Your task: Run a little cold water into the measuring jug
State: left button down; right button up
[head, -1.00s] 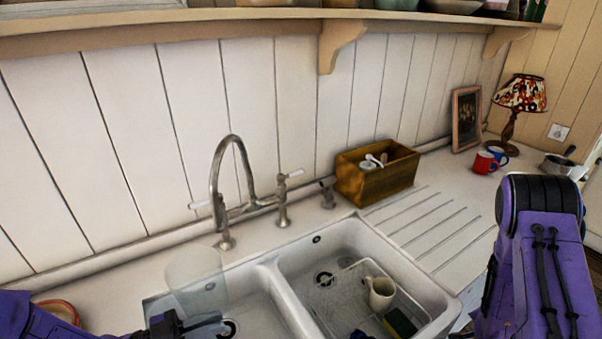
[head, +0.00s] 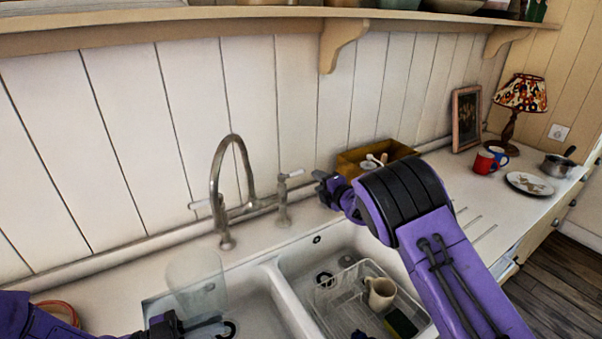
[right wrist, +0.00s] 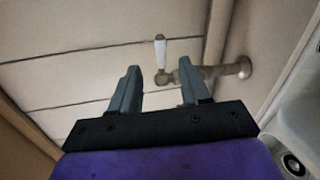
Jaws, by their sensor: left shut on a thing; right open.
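The clear measuring jug (head: 197,282) is upright at the left basin of the sink, below and a little left of the tap (head: 240,165). My left gripper (head: 200,326) is shut on the jug at its lower front; the handle is partly hidden. The tap has a tall curved spout and two white-tipped levers, a left lever (head: 199,204) and a right lever (head: 291,173). No water shows. My right gripper (head: 325,188) is open and empty, right of the right lever. In the right wrist view a white-tipped lever (right wrist: 160,50) shows beyond and between the open fingers (right wrist: 160,88).
The right basin holds a clear tub (head: 340,300) with a cream mug (head: 380,292) and a sponge (head: 401,323). A wooden box (head: 350,162) stands behind my right arm. Red (head: 485,163) and blue (head: 498,155) mugs stand farther right. A shelf (head: 280,16) runs above.

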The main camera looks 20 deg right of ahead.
aim_at(303, 172)
jog(key=x, duration=1)
jog(key=shift+w+d+f, duration=0.1)
jog(key=shift+w+f, duration=0.05)
jog(key=shift+w, duration=0.75)
jog(key=shift+s, duration=0.1)
grip_shut()
